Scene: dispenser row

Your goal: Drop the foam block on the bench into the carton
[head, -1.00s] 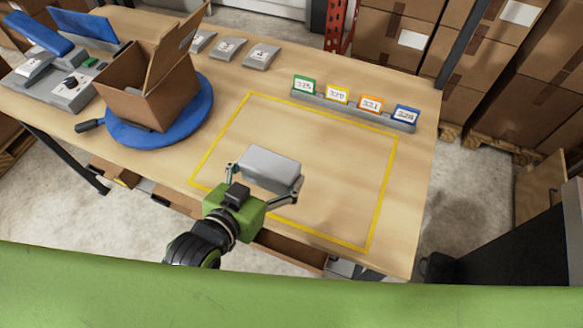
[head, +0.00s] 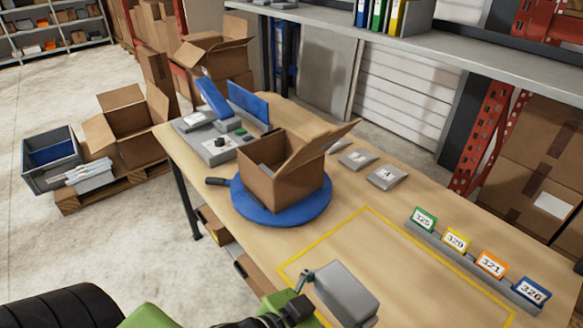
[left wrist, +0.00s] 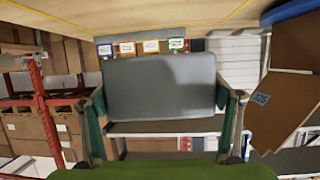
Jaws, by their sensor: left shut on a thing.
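The foam block (head: 346,289) is a grey slab with rounded edges. My left gripper (head: 325,300) is shut on it in the head view, at the near edge of the bench. In the left wrist view the block (left wrist: 160,88) fills the space between the two fingers of my left gripper (left wrist: 166,98). The carton (head: 284,183) is brown, with raised flaps, and stands on a blue round turntable (head: 255,212) beyond and left of the block. Block and carton are apart. The carton's inside is mostly hidden. My right gripper is not in view.
A yellow outline marks bare bench (head: 375,250). Numbered cards (head: 457,240) stand in a rail at right. Other open cartons (head: 127,125) and a grey crate (head: 50,160) are at far left.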

